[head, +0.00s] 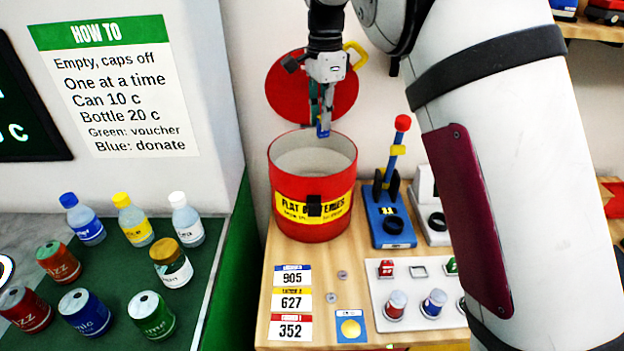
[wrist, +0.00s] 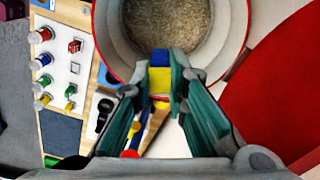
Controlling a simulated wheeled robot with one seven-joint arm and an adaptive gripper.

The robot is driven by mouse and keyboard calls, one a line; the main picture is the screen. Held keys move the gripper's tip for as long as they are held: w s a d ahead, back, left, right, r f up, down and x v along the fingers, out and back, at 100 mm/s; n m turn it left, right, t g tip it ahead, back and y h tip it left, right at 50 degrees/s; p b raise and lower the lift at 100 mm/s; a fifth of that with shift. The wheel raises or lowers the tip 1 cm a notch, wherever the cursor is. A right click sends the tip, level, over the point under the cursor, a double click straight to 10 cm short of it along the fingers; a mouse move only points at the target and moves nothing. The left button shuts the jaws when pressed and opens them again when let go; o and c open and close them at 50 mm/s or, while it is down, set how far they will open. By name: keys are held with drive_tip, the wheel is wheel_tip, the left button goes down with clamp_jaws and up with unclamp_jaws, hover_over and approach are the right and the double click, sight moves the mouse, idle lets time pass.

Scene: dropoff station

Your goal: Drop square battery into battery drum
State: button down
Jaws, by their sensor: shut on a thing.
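The battery drum (head: 290,205) is red with a yellow label and an open top. In the head view the battery overlaps the drum's far rim. In the wrist view the drum (wrist: 244,30) has a grey-brown inside, and the battery overlaps its opening's lower edge.
A red round lid (head: 285,88) stands open behind the drum. A blue lever device (head: 388,222) stands right of the drum. Bottles and cans stand on the green counter (head: 110,255) at left.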

sight(321, 135)
drive_tip(key=shift+w+a+r, duration=0.15)
drive_tip(key=shift+w+a, duration=0.05)
drive_tip(key=shift+w, duration=0.05)
drive_tip(key=shift+w+f, duration=0.1)
drive_tip(key=shift+f, duration=2.8)
drive_tip(key=c, duration=1.5)
unclamp_jaws()
wheel_tip(321, 135, up, 11)
drive_tip(key=shift+r, duration=0.5)
